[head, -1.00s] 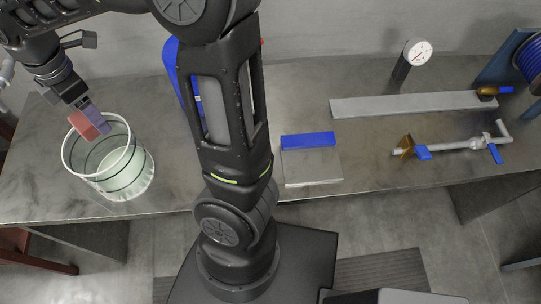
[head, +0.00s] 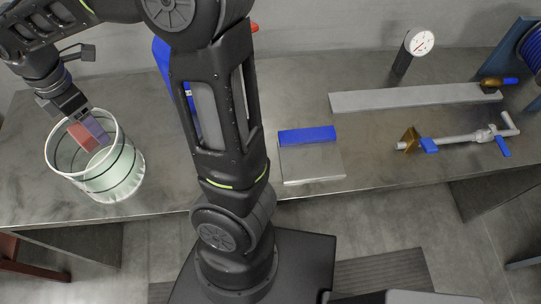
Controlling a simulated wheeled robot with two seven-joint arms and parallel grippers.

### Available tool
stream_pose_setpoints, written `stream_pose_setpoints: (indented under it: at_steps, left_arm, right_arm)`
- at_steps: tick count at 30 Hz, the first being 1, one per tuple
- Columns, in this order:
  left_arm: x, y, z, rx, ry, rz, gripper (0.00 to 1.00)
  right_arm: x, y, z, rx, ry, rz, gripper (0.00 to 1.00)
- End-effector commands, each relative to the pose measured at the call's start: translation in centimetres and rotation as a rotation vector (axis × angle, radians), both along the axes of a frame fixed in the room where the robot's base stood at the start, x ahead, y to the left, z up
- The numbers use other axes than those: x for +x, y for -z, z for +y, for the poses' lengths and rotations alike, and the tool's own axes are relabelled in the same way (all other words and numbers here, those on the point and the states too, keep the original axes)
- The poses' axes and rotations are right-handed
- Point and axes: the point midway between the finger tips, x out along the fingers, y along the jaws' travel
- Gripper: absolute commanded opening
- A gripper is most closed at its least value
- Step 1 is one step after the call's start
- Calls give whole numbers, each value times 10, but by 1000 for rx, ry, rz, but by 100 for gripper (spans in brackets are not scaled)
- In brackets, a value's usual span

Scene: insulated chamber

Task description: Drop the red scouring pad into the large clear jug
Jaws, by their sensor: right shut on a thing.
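The large clear jug (head: 125,178) stands upright at the left end of the workbench, with dark bands round it and a pale greenish look inside. My right gripper (head: 84,117) reaches in from the upper left and points down at the jug's mouth. It is shut on the red scouring pad (head: 81,137), which shows as a red block beside a purple-grey slab. The pad appears within the ring of the jug's rim; I cannot tell how far below the rim it reaches. My left gripper is not in view.
The metal workbench (head: 230,115) holds a grey block with a blue edge (head: 312,160), a long flat bar (head: 410,97), a dial gauge (head: 419,42) and a bar clamp (head: 460,140). A blue item (head: 162,60) is partly hidden behind my arm. A blue reel stands at the far right.

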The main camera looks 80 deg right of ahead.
Motion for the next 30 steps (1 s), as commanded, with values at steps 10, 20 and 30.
stream_pose_setpoints:
  at_steps: [10, 20, 30]
  left_arm:
    - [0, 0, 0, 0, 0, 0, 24]
    - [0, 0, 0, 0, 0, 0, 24]
    - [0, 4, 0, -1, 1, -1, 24]
  right_arm:
    - [0, 0, 0, 0, 0, 0, 82]
    - [0, -1, 0, 0, 0, 0, 88]
    - [1, -35, 0, 0, 1, -4, 88]
